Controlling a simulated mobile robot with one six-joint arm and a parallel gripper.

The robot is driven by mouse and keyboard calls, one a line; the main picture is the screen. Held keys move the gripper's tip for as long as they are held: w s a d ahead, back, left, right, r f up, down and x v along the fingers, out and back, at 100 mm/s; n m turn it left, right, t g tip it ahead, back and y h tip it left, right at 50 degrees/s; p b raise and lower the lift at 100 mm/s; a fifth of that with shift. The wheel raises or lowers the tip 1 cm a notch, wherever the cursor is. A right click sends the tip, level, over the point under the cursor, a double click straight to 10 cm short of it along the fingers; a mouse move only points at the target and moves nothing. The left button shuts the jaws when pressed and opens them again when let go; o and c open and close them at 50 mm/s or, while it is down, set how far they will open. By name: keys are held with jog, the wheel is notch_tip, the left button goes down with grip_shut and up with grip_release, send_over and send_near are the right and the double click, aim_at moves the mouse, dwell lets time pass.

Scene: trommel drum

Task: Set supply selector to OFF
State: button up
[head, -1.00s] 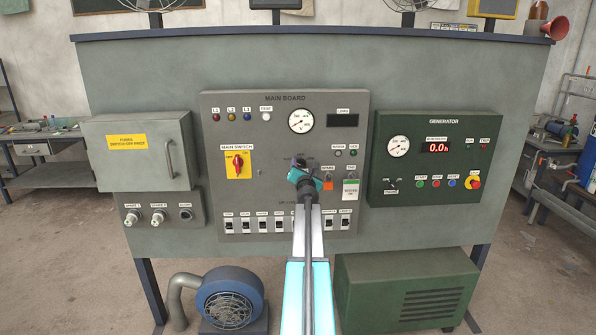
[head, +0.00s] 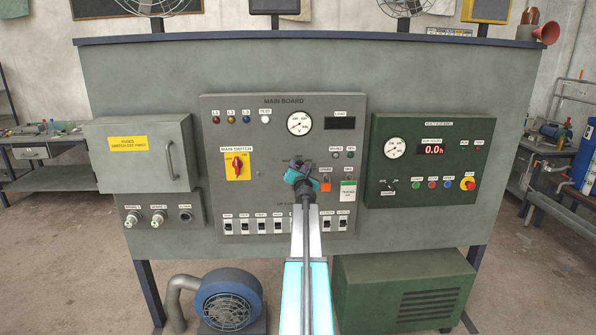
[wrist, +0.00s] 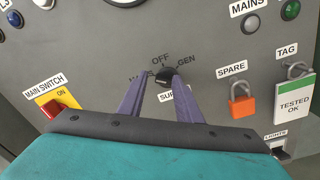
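The supply selector (wrist: 166,76) is a black round knob on the grey main board, in the wrist view. Its labels read OFF above, GEN to the right, a partly covered MAINS to the left and a partly covered SUPPLY below. I cannot tell clearly which label its pointer faces. My gripper (wrist: 161,80) is open, with its two purple fingers pointing at the knob. The right fingertip is close beside the knob; a gap shows at the left one. In the head view my gripper (head: 299,165) is in front of the board and hides the selector.
The red main switch (head: 238,167) is to the left on a yellow plate. An orange padlock (wrist: 241,103) under SPARE and a TESTED OK tag (wrist: 293,105) hang to the right. A row of breakers (head: 262,226) runs below. The green generator panel (head: 430,160) is further right.

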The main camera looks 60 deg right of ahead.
jog(key=shift+o, duration=0.4)
jog(key=shift+s+d+h, duration=0.3)
jog(key=shift+s+d, duration=0.15)
jog(key=shift+d, duration=0.1)
jog(key=shift+s+f, duration=0.1)
jog(key=shift+f, duration=0.15)
jog(key=shift+c, duration=0.4)
jog(key=shift+o, duration=0.7)
jog(key=shift+s+a+f+g, duration=0.1)
jog(key=shift+s+f+g, duration=0.1)
jog(key=shift+f+g, duration=0.1)
jog(key=v, duration=1.5)
jog(key=shift+w, duration=0.15)
jog(key=shift+f, duration=0.1)
jog(key=shift+a, duration=0.2)
